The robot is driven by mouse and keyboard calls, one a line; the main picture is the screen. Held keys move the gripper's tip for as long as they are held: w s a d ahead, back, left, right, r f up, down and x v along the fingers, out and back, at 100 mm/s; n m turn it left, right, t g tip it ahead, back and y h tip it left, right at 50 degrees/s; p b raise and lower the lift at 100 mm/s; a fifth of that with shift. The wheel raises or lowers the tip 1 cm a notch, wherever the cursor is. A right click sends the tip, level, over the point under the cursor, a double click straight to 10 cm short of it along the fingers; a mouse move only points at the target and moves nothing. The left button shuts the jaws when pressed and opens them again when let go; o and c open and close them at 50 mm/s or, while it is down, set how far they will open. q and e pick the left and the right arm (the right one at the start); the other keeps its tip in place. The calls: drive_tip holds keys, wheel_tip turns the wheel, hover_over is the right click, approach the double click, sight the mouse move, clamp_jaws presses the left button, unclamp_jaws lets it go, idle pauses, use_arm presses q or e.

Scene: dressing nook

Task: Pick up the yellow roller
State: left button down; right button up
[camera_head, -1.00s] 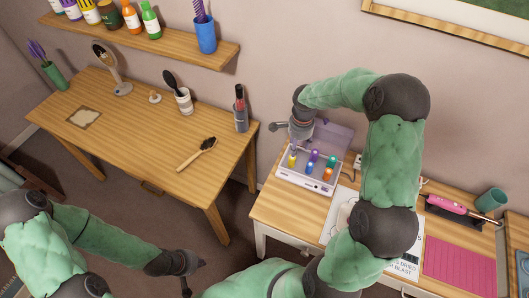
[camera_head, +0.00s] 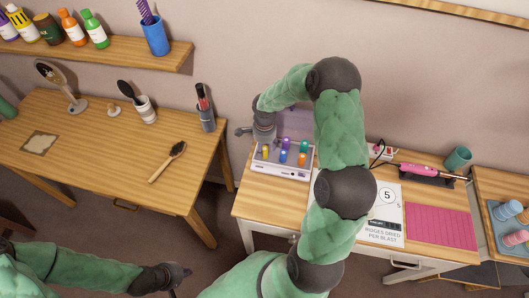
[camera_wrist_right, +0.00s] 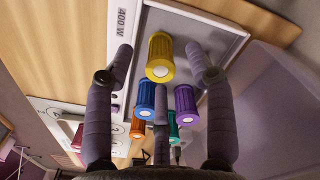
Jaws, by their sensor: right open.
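The yellow roller (camera_head: 265,153) stands at the left end of the white roller case (camera_head: 280,170), which has its lid up, on the right-hand table. In the right wrist view the yellow roller (camera_wrist_right: 160,57) shows between the two fingers of my right gripper (camera_wrist_right: 159,60), with a gap on each side. The right gripper (camera_head: 264,142) is open and empty, just above the roller in the head view, with its fingers mostly hidden there. My left gripper (camera_head: 180,274) hangs at the bottom left, away from the case; its jaws are too small to read.
Blue (camera_wrist_right: 146,98), purple (camera_wrist_right: 185,103), orange and green rollers stand close by in the case. The raised lid (camera_wrist_right: 275,90) stands beside the right gripper. A pink hot tool (camera_head: 430,170), pink mat (camera_head: 438,222) and printed sheet (camera_head: 385,228) lie to the right.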

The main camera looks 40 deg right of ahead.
wheel_tip(320, 180, down, 3)
drive_tip(key=shift+r, duration=0.2)
drive_tip(key=shift+c, duration=0.3)
drive_tip(key=c, duration=1)
